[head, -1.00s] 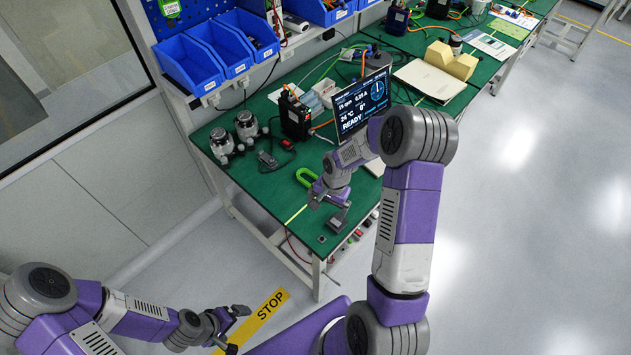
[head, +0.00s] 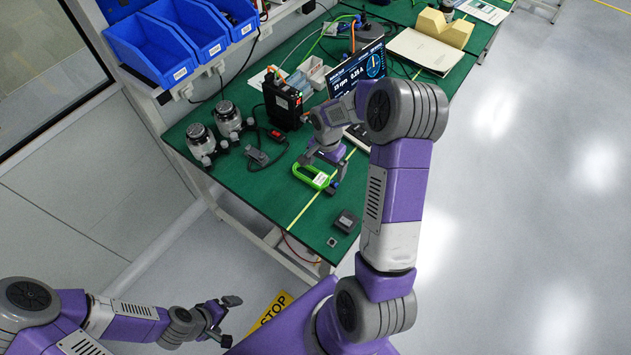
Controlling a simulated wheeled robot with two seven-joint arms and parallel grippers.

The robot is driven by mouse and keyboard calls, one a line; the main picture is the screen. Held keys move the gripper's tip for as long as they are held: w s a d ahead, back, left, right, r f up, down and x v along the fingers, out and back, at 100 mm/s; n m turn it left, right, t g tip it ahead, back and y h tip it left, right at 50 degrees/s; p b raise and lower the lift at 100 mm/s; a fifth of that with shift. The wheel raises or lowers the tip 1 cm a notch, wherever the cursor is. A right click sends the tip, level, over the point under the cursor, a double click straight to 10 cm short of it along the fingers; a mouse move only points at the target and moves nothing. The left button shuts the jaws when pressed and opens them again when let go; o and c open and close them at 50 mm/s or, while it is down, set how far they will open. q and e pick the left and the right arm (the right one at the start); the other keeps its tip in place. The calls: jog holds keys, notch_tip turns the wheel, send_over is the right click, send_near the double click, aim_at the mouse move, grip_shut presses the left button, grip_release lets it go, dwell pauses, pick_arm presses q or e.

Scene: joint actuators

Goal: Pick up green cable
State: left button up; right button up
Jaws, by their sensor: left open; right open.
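The green cable (head: 308,178) is a short bright green loop with a white label, lying on the green bench top (head: 262,190) near its front. My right gripper (head: 322,170) is just above the cable, pointing down, with its two fingers apart on either side of it. I cannot tell whether the fingers touch it. My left gripper (head: 231,319) is open and empty, low at the bottom left, off the bench and above the floor.
Two silver-and-black actuators (head: 228,119) and a black box (head: 282,100) stand left of and behind the cable. A small grey block (head: 346,221) lies near the front corner. A display screen (head: 357,71) stands behind my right arm. Blue bins (head: 150,50) hang at the back left.

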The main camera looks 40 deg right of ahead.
aim_at(326, 182)
jog(key=f, duration=0.3)
jog(key=f+b, duration=0.1)
jog(key=f, duration=0.3)
jog(key=shift+s+f, duration=0.2)
jog(key=shift+f, duration=0.1)
jog(key=shift+r, duration=0.1)
jog(key=c, duration=0.9)
jog(key=shift+c, duration=0.2)
notch_tip(326, 182, up, 10)
jog(key=p, duration=0.1)
jog(key=shift+p, duration=0.3)
